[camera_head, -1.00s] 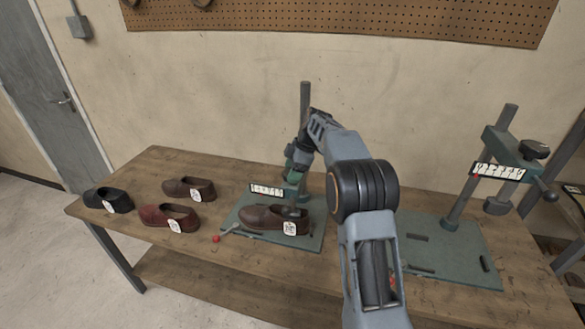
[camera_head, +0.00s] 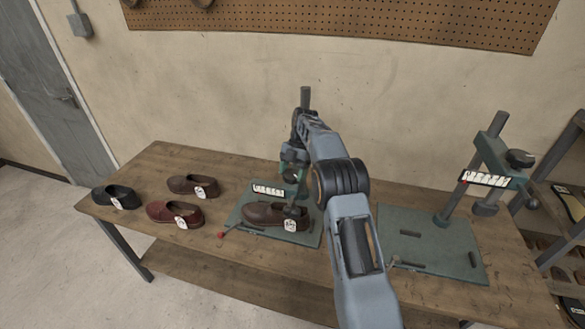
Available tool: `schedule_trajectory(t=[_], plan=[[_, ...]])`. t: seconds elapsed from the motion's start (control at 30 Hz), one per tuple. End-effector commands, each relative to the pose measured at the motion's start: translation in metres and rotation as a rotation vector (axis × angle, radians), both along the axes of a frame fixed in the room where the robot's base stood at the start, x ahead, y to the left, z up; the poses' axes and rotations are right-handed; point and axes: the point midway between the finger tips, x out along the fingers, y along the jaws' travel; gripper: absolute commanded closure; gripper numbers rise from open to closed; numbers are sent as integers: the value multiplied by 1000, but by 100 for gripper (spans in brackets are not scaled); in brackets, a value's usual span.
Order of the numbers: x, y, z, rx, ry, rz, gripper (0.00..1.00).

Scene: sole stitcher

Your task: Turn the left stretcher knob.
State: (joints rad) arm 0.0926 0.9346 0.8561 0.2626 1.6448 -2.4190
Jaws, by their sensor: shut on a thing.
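The left stretcher stands on a green base plate (camera_head: 312,238), with a grey post (camera_head: 305,98) and a white-marked label (camera_head: 268,188). A brown shoe (camera_head: 268,213) with a white tag sits on that plate, under the stretcher head. My gripper (camera_head: 292,158) is at the top of the stretcher head, beside the post, coming down from above. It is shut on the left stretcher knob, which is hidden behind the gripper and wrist. My arm also hides part of the stretcher's right side.
The right stretcher (camera_head: 493,155) stands empty, its black knob (camera_head: 520,158) in plain view. A black shoe (camera_head: 115,195), a red shoe (camera_head: 170,212) and a brown shoe (camera_head: 190,185) lie on the left of the wooden bench (camera_head: 165,160). A shelf (camera_head: 565,190) is at the right edge.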

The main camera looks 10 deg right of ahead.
Motion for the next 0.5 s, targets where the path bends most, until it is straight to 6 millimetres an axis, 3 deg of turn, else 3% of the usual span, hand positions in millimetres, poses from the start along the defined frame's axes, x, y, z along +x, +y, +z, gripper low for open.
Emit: schedule_trajectory(t=[0.5], plan=[[0,1,0,-1,-1,156,59]])
